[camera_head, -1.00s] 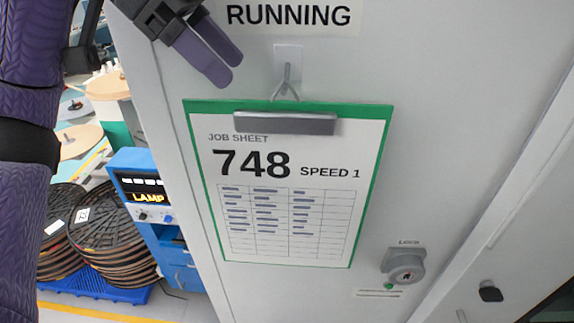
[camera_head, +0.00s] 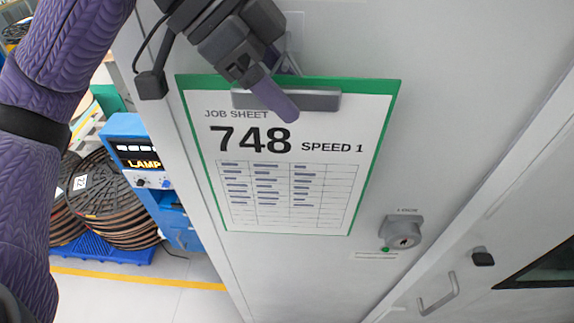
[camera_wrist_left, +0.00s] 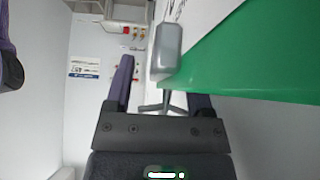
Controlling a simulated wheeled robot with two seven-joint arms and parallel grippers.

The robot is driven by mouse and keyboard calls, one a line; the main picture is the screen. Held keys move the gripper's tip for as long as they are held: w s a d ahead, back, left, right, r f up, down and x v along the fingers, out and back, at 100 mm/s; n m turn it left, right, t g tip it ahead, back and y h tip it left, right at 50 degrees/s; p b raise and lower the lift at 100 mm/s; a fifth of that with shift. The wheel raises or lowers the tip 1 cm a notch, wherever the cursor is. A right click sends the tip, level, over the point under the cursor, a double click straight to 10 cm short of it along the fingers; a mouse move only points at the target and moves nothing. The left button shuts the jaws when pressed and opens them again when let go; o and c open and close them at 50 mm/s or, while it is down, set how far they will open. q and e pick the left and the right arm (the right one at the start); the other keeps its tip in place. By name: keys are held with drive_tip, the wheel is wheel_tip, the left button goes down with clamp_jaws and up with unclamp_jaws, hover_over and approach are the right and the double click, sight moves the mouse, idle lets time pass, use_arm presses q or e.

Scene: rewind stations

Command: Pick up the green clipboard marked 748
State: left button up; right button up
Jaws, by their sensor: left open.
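The green clipboard (camera_head: 391,106) hangs on the pale cabinet front in the head view. Its sheet reads JOB SHEET, 748, SPEED 1. A grey metal clip (camera_head: 318,99) runs along its top edge, with a wire loop on a hook above. My left gripper (camera_head: 277,95) is open and in front of the clip and top edge, hiding part of both. In the left wrist view the green board (camera_wrist_left: 245,65) and the end of the clip (camera_wrist_left: 167,50) show close to the fingers, with the clip at the right of one finger. My right gripper is not in view.
A lock (camera_head: 402,232) with a key slot is on the cabinet to the lower right. A handle (camera_head: 438,295) is at lower right.

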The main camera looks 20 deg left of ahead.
use_arm(q)
drive_tip(key=shift+a, duration=0.1)
clamp_jaws()
idle(1.2)
